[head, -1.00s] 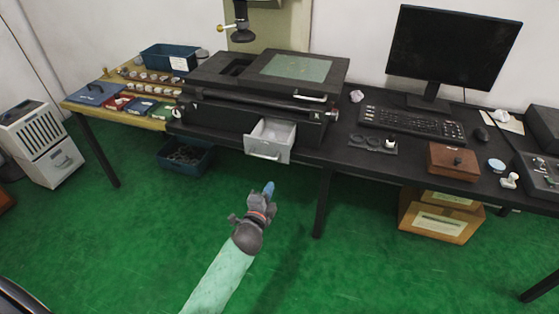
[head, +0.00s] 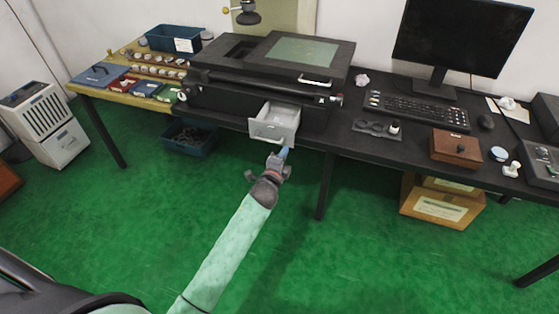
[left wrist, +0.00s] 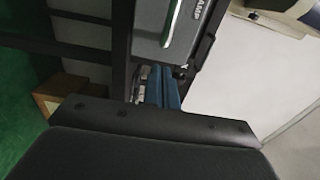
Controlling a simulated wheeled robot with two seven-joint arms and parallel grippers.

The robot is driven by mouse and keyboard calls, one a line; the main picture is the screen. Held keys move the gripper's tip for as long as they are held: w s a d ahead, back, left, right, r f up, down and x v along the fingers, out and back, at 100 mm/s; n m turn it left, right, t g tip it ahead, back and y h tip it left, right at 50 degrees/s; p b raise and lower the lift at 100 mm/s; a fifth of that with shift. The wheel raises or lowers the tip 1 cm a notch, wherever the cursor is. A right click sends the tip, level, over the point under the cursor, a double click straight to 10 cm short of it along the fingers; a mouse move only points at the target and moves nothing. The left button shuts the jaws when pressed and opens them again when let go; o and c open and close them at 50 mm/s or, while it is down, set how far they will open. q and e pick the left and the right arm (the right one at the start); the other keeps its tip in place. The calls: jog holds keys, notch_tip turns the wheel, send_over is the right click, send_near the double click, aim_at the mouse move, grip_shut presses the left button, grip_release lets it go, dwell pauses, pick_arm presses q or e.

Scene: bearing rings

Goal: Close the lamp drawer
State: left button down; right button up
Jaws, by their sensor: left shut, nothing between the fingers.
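The lamp drawer (head: 270,133) is a light grey box pulled out from the front of the black machine (head: 220,84). Its inside shows from above. In the left wrist view a grey drawer front marked LAMP (left wrist: 176,45) shows at the top, with a pale handle bar on it. My left gripper (head: 284,152) has blue fingers and is shut and empty. It is just in front of the drawer, near the lower right of its front. In the left wrist view its fingers (left wrist: 163,88) lie together below the drawer front. I cannot tell whether they touch it.
The black table carries a keyboard (head: 415,110), a monitor (head: 460,35) and a wooden box (head: 456,147) to the right. A table leg (head: 325,185) stands right of my arm. A blue bin (head: 190,138) lies below the table. The green floor in front is open.

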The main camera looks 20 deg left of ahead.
aim_at(291, 139)
pick_arm(q)
jog(key=w, duration=0.3)
jog(key=shift+r+p, duration=0.1)
jog(key=shift+p, duration=0.25)
jog(key=shift+w, duration=0.55)
jog(key=shift+w+d, duration=0.1)
jog(key=shift+w, duration=0.2)
pick_arm(e)
jog(key=shift+w+d+f, duration=0.15)
jog(key=shift+w+f, duration=0.05)
jog(key=shift+f, duration=0.35)
jog(key=shift+w+d+f, duration=0.1)
jog(key=shift+w+f, duration=0.1)
jog(key=shift+f, duration=0.3)
